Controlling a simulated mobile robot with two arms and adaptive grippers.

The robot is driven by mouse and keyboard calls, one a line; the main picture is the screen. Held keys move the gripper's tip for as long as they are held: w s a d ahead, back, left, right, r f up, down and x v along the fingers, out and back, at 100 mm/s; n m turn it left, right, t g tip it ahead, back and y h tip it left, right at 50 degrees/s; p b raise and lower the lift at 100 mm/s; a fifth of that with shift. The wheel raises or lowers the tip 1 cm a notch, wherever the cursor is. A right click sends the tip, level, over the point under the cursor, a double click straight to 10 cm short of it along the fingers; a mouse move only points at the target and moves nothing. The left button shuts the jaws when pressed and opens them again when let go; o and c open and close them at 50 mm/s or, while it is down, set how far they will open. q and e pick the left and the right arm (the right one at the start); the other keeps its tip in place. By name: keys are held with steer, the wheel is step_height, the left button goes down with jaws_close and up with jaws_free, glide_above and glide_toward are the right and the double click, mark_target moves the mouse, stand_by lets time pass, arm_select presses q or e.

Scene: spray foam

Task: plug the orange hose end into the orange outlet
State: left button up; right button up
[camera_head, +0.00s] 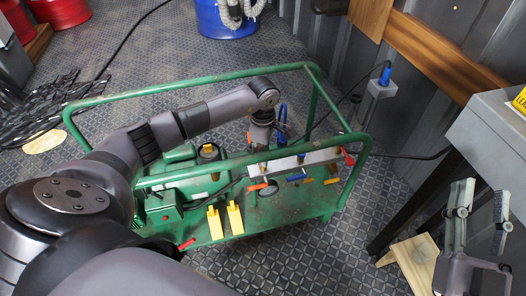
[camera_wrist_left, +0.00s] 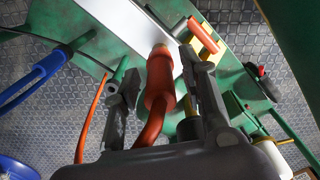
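Orange (camera_head: 332,181) and blue (camera_head: 296,177) parts show along the bar. My right gripper (camera_head: 480,200) is open and empty.
The green tube frame (camera_head: 200,90) surrounds the machine. Two yellow pieces (camera_head: 235,218) stand at its front. A grey cabinet (camera_head: 490,130) and wooden stand (camera_head: 413,262) are at right. A blue hose (camera_wrist_left: 35,75) crosses the left wrist view. A blue drum (camera_head: 222,18) is behind.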

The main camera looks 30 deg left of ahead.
arm_select(q)
steer(key=shift+o, duration=0.2)
step_height(320, 180, up, 12)
stand_by(0.6)
stand_by(0.4)
